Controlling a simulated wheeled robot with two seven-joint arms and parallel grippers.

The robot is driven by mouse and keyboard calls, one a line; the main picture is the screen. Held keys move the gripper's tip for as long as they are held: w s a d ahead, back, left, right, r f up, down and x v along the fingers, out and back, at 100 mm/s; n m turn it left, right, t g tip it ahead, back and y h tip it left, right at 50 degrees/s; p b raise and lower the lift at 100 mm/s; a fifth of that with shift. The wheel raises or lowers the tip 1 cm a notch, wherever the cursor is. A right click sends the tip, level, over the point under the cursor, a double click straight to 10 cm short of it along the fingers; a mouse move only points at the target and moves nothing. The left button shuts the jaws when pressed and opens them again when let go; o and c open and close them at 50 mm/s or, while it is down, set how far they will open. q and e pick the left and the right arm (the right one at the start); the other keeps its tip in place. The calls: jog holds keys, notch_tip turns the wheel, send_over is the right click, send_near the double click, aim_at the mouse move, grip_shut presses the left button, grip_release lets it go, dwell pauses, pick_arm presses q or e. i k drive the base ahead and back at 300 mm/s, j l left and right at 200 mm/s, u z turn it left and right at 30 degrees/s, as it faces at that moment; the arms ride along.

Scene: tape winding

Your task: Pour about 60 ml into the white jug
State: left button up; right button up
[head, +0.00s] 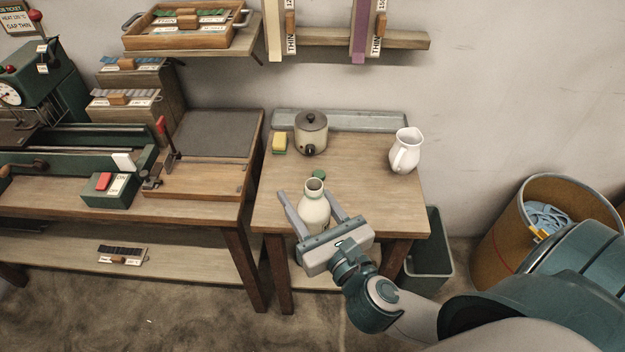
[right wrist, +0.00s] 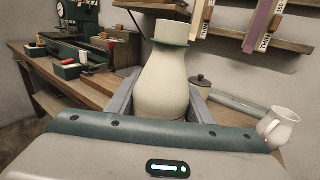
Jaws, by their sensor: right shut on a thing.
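The white jug (head: 404,152) stands upright at the right side of the small wooden table; it also shows at the right edge of the right wrist view (right wrist: 278,128). A cream bottle (head: 314,211) with a green ring at its neck is near the table's front edge. My right gripper (head: 309,202) is shut on the bottle, one finger on each side of its body. In the right wrist view the bottle (right wrist: 163,83) looks upright. I cannot tell whether its base touches the table. The liquid inside is hidden. My left gripper is not in view.
A small green thing (head: 319,174) lies behind the bottle. A lidded pot (head: 311,136) and a yellow-green sponge (head: 279,143) stand farther back, before a grey tray (head: 340,120). The tabletop between bottle and jug is clear. A green bin (head: 428,255) stands right of the table.

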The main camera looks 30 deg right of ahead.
aim_at(404, 155)
jog(key=i+j, duration=0.8)
jog(key=j, duration=0.25)
jog(key=z, duration=1.2)
jog(key=i+l, duration=0.4)
jog(key=l, duration=0.1)
